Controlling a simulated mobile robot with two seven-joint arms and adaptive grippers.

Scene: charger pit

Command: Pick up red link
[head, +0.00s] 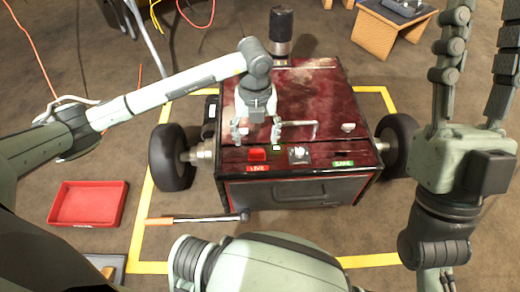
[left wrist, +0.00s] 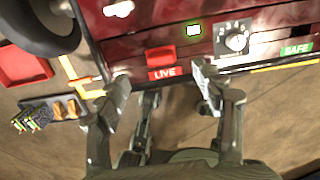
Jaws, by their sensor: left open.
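The red link (head: 257,154) sits on the front strip of the dark red charger box, just above the LIVE label (head: 258,168). In the left wrist view the red link (left wrist: 160,55) is a small red block above the LIVE label (left wrist: 165,73). My left gripper (head: 257,130) is open over the box top. In the left wrist view its fingertips (left wrist: 160,80) are apart, one on each side of the LIVE label, nearer the camera, with nothing between them. The SAFE label (head: 343,163) is green, at the right of the strip.
A dial (head: 299,155) and a small lit green display (head: 277,147) sit between the labels. A metal handle (head: 300,127) rises from the box top. A red tray (head: 88,204) and an orange-handled bar (head: 195,219) lie on the floor. Wheels flank the box.

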